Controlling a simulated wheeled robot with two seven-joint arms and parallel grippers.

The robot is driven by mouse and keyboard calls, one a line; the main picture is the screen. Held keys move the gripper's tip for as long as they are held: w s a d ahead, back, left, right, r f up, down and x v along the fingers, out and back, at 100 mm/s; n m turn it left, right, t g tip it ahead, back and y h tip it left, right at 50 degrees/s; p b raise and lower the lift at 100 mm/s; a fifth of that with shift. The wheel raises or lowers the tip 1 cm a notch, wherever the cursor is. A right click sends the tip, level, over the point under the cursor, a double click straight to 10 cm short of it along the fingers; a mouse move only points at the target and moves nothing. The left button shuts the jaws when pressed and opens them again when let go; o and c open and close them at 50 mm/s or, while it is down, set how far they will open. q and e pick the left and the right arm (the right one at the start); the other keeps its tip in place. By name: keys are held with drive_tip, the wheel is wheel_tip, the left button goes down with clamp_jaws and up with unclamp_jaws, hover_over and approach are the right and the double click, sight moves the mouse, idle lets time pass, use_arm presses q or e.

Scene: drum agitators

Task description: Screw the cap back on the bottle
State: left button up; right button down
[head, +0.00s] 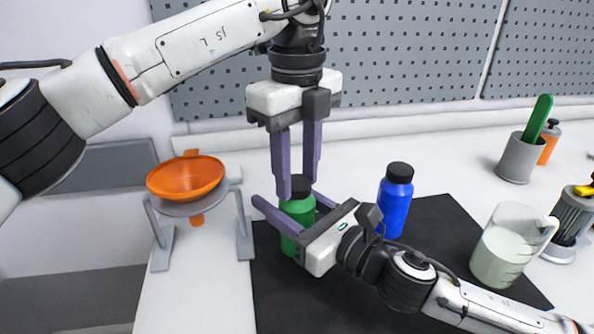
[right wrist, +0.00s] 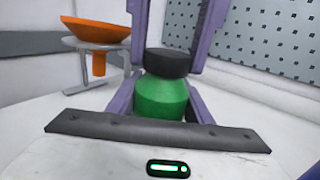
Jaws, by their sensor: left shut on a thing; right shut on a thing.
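A green bottle (head: 298,212) stands upright on the black mat (head: 290,300). Its black cap (head: 301,185) sits on top of it. In the right wrist view the green bottle (right wrist: 162,97) is close, with the black cap (right wrist: 168,63) on its mouth; I cannot tell how tightly it is seated. My left gripper (head: 295,190) comes from above, its purple fingers pointing down and shut on the cap. My right gripper (head: 290,205) reaches in from the right, its fingers on either side of the bottle body and shut on it. The fingers partly hide bottle and cap.
A blue bottle (head: 396,203) with a black cap stands right of the green one. An orange funnel (head: 186,177) rests in a grey stand (head: 243,230) at left. A measuring jug (head: 508,248) stands at right, with grey holders (head: 519,158) behind. A pegboard (head: 400,60) backs the table.

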use_arm(q)
drive_tip(key=m, duration=0.8)
drive_tip(key=shift+m, duration=0.4)
drive_tip(key=m, duration=0.4)
drive_tip(key=shift+m, duration=0.3)
drive_tip(key=m, duration=0.8)
drive_tip(key=shift+m, duration=0.3)
drive_tip(key=m, duration=0.8)
drive_tip(key=shift+f+m, duration=0.1)
drive_tip(key=shift+m, duration=0.2)
drive_tip(key=m, duration=0.4)
drive_tip(key=o, duration=1.3)
drive_tip(key=shift+c, duration=0.2)
